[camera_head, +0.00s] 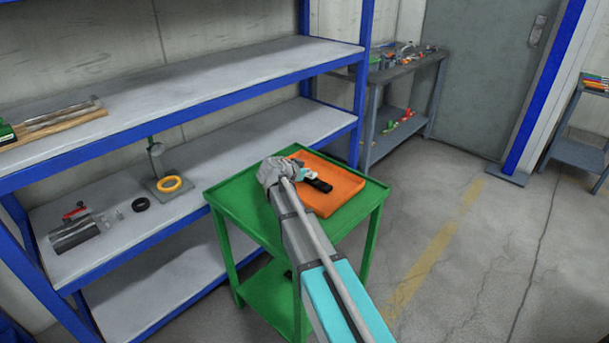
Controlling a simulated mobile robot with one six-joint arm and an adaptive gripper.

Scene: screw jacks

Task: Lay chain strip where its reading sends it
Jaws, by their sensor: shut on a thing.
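My gripper (319,185) is at the end of my arm, over an orange mat (345,195) on a green table (235,191). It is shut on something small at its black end. The held thing is too small and too hidden by my wrist to make out, and I cannot tell whether it touches the mat. I cannot pick out the chain strip for sure anywhere in view.
A blue-framed shelf (225,140) stands at the left. It bears a yellow ring (170,184) by an upright stand (156,165), a black ring (140,204) and a grey cylinder (75,236). A grey workbench (400,70) stands behind.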

